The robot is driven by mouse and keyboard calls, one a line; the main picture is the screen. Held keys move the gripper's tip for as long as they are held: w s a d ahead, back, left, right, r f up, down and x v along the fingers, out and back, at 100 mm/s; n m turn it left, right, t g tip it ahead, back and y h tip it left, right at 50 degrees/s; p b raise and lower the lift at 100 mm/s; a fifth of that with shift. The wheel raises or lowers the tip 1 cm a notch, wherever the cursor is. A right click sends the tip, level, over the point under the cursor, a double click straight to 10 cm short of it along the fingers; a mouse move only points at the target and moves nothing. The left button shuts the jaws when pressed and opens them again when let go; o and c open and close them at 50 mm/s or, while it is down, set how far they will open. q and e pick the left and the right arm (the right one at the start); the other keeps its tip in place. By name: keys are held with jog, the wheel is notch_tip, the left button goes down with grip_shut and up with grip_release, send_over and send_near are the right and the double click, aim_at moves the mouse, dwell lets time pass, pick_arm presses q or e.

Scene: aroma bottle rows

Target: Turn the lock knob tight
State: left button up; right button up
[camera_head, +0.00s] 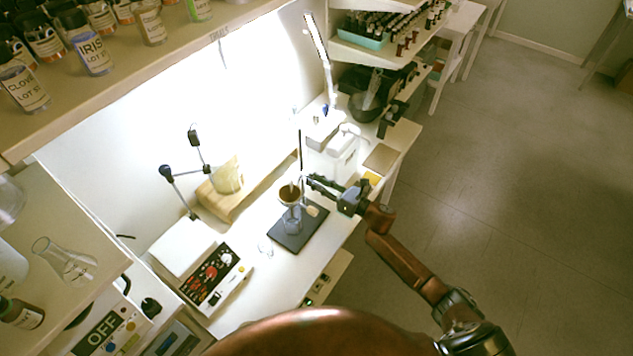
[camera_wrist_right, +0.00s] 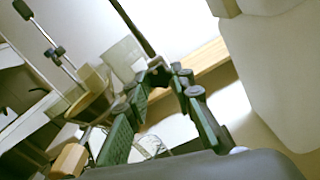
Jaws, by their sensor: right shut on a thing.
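A stand with a dark base plate (camera_head: 310,232) and a thin upright rod (camera_head: 300,150) is on the white bench. A brown funnel (camera_head: 289,194) is held on it above a glass flask (camera_head: 292,221). My right gripper (camera_head: 311,182) reaches the rod from the right, at about funnel height. In the right wrist view its green-padded fingers (camera_wrist_right: 160,84) close around a small dark lock knob (camera_wrist_right: 159,75) at the lower end of the visible rod (camera_wrist_right: 132,27). The fingertips mostly cover the knob, so its turn angle cannot be read. My left gripper is not in view.
A control box with a red knob (camera_head: 211,272) stands at the front left of the bench. A wooden block (camera_head: 222,205) lies behind the stand. White equipment (camera_head: 345,143) stands farther right. Bottles fill the upper left shelf (camera_head: 160,67).

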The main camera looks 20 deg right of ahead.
grip_shut()
jog(key=shift+m, duration=0.4)
jog(key=shift+r+m+p, duration=0.1)
jog(key=shift+m+p, duration=3.7)
jog(key=shift+m, duration=13.8)
